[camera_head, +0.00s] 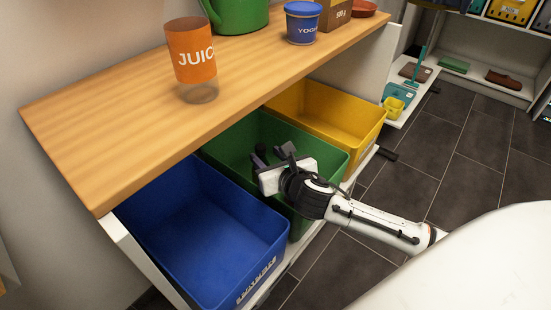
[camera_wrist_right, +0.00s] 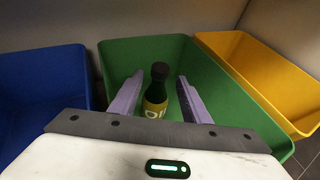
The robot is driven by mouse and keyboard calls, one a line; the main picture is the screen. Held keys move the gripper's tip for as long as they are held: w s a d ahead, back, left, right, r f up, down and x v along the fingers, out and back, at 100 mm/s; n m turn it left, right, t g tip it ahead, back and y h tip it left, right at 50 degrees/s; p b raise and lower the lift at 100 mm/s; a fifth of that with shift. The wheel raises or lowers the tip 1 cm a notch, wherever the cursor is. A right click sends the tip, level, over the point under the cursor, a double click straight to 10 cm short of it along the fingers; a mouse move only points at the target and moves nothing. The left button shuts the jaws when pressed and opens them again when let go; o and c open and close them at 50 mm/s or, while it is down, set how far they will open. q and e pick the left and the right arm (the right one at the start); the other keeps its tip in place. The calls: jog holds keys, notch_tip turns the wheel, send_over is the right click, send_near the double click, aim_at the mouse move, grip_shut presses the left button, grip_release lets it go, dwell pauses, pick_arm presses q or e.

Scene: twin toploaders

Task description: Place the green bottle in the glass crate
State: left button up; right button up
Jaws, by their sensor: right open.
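The green bottle (camera_wrist_right: 156,92) has a dark cap and a yellow-green label, and shows in the right wrist view inside the green crate (camera_wrist_right: 222,78). It appears upright or slightly tilted; its base is hidden behind my gripper body. My right gripper (camera_head: 272,153) is open and reaches down into the green crate, which also shows in the head view (camera_head: 325,160). In the wrist view its two fingers (camera_wrist_right: 156,98) stand on either side of the bottle, with gaps visible. No lettering naming the glass crate is readable. My left gripper is out of view.
A blue crate (camera_head: 190,215) and a yellow crate (camera_head: 345,115) flank the green one in a pulled-out drawer. The wooden counter (camera_head: 120,125) above holds a juice container (camera_head: 190,60), a yogurt tub (camera_head: 303,24) and a green vessel (camera_head: 237,15). Dark tiled floor (camera_head: 430,150) lies to the right.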

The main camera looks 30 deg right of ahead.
jog(key=p+v, duration=0.1)
jog(key=v, duration=0.5)
jog(key=shift+s+r, duration=0.15)
jog(key=shift+s, duration=0.2)
